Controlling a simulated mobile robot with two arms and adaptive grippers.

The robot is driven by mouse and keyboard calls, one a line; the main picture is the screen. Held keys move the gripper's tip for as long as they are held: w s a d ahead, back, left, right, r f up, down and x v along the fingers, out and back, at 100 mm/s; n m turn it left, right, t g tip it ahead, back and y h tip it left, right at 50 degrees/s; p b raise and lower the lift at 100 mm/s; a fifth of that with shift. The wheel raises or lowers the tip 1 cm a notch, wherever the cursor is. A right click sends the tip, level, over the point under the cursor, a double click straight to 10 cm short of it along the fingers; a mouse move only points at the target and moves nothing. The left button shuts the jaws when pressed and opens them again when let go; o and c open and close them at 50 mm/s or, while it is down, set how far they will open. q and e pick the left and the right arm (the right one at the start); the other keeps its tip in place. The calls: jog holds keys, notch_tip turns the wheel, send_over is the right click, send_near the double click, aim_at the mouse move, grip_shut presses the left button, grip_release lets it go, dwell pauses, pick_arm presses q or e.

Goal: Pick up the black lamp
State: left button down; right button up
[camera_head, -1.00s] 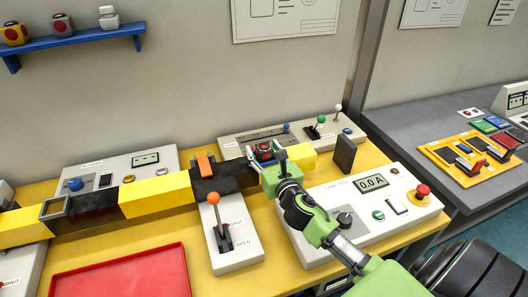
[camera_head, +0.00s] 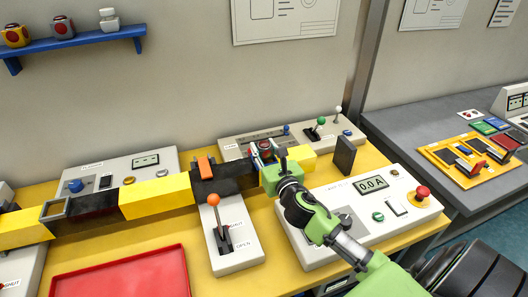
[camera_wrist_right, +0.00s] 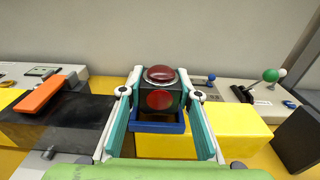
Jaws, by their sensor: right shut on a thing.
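The black lamp (camera_wrist_right: 158,98) is a dark cube with a red dome on top and a red disc on its front face. It sits upright in or just above a blue holder (camera_wrist_right: 157,123) on the black and yellow beam. In the head view the lamp (camera_head: 266,147) is partly hidden by my right gripper (camera_head: 268,157). In the right wrist view my right gripper (camera_wrist_right: 160,96) has a finger on each side of the lamp and is shut on it. I cannot tell whether the lamp is clear of the holder. My left gripper is not in view.
The striped beam (camera_head: 158,192) runs across the yellow table. An orange-knobbed lever box (camera_head: 233,250) and a meter panel (camera_head: 405,212) stand in front. A dark upright plate (camera_head: 345,154) is to the right. A blue shelf (camera_head: 80,37) holds other lamps. A red tray (camera_head: 120,282) lies front left.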

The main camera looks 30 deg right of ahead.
jog(key=s+a+r, duration=0.2)
jog(key=s+r, duration=0.4)
jog(key=s+a+r, duration=0.3)
jog(key=s+r, duration=0.2)
jog(key=s, duration=0.2)
jog(key=shift+a+r+p, duration=0.25)
jog(key=shift+r+p, duration=0.1)
